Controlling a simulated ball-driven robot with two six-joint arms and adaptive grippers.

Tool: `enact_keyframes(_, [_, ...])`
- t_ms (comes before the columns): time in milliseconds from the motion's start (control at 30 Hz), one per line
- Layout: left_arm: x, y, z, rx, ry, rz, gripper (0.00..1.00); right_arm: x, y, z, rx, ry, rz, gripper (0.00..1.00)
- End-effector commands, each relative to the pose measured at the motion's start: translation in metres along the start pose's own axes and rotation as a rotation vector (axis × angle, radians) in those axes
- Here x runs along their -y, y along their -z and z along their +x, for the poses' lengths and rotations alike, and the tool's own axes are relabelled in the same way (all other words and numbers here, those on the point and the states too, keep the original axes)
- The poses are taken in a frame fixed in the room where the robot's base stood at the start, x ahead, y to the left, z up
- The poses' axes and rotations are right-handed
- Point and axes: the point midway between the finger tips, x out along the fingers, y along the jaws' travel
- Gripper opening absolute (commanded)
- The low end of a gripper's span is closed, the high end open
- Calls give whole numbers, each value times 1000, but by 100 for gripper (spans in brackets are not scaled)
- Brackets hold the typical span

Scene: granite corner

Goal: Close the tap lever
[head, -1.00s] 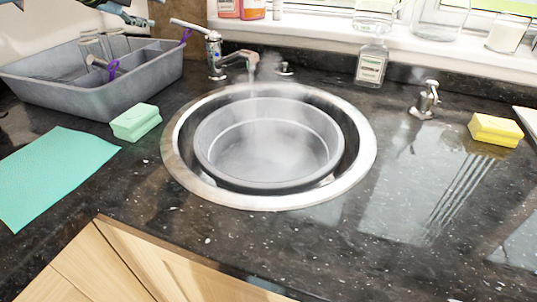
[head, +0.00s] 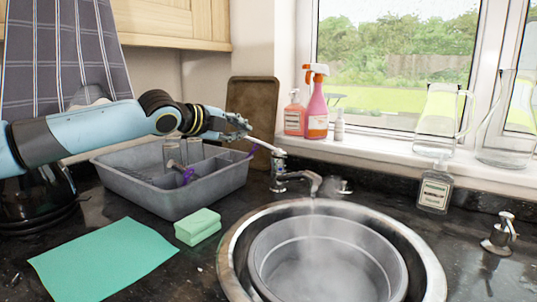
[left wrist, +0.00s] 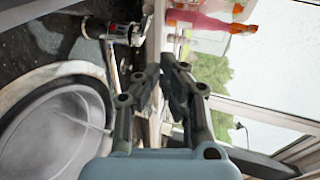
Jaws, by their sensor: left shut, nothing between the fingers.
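The chrome tap (head: 279,170) stands behind the sink, its spout (head: 308,180) pointing right over the bowl. Its pale lever (head: 262,145) slopes up to the left from the tap's top. A thin stream and steam come from the spout. My left gripper (head: 243,123) is shut and empty, just above the lever's free end; I cannot tell whether they touch. In the left wrist view its fingers (left wrist: 166,70) are together, with the tap (left wrist: 115,32) beyond them at the upper left. My right gripper is not in view.
A grey basin (head: 262,262) sits in the round steel sink (head: 232,252). A grey dish tub (head: 190,198) with glasses is left of the tap, under my left arm. A green sponge (head: 198,224) and cloth (head: 100,262) lie in front.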

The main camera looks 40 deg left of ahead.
Motion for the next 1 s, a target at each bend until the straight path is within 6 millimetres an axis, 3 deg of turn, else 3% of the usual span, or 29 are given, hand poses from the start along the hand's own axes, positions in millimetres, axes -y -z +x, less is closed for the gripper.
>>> enact_keyframes(100, [5,24,24,-106,246,-239,0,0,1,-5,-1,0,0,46])
enact_keyframes(200, [11,38,35,-129,497,-443,0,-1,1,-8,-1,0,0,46])
enact_keyframes(433, [-14,54,35,40,919,-800,0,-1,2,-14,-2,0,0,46])
enact_keyframes(567, [-31,62,31,137,1016,-889,0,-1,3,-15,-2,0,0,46])
enact_keyframes(700, [-35,63,31,173,1047,-915,0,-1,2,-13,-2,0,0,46])
enact_keyframes(1000, [-3,36,57,170,1051,-912,0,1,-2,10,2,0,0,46])
